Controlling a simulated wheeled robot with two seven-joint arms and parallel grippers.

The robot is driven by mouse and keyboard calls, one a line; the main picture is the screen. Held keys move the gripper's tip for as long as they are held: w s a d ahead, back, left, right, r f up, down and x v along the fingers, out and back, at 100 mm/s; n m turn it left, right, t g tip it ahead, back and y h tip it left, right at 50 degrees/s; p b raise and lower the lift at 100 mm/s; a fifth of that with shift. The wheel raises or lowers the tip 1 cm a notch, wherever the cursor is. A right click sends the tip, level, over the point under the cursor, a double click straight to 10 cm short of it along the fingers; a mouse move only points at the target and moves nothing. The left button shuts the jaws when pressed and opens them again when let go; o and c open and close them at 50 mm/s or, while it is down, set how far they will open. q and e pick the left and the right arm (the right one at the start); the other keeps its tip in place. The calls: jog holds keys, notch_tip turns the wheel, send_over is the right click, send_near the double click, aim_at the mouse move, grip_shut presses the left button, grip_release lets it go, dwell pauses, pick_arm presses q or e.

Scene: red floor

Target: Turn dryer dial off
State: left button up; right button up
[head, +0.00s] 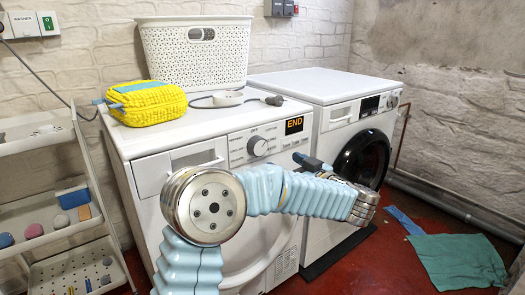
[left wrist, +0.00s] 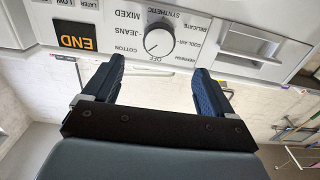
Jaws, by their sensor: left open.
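The dryer dial (head: 257,146) is a round grey knob on the front panel of the left white machine (head: 190,138), beside a lit orange END display (head: 294,125). In the left wrist view, upside down, the dial (left wrist: 158,40) sits inside a ring of labels, with OFF just below it in the picture. Its small pointer mark seems near OFF and COTTON; I cannot tell its exact setting. My left gripper (head: 301,159) is open and empty, right of and below the dial. In the wrist view its blue-padded fingers (left wrist: 158,82) flank the dial's line, apart from it. My right gripper is out of view.
A second white machine (head: 320,87) with a dark round door (head: 362,160) stands to the right. A shelf cart (head: 42,145) stands left; a green cloth (head: 457,260) lies on the red floor.

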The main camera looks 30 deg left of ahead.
aim_at(261, 149)
pick_arm(q)
jog(key=x, duration=1.1)
jog(key=shift+w+a, duration=0.1)
jog(key=c, duration=1.1)
jog(key=shift+o, duration=0.2)
jog(key=n+b, duration=0.2)
jog(key=n, duration=0.1)
jog(key=shift+f+n, duration=0.15)
jog(key=shift+n, duration=0.25)
jog(key=n+b, duration=0.3)
jog(key=n, duration=0.1)
jog(key=shift+w+n, duration=0.1)
jog(key=shift+n, duration=0.3)
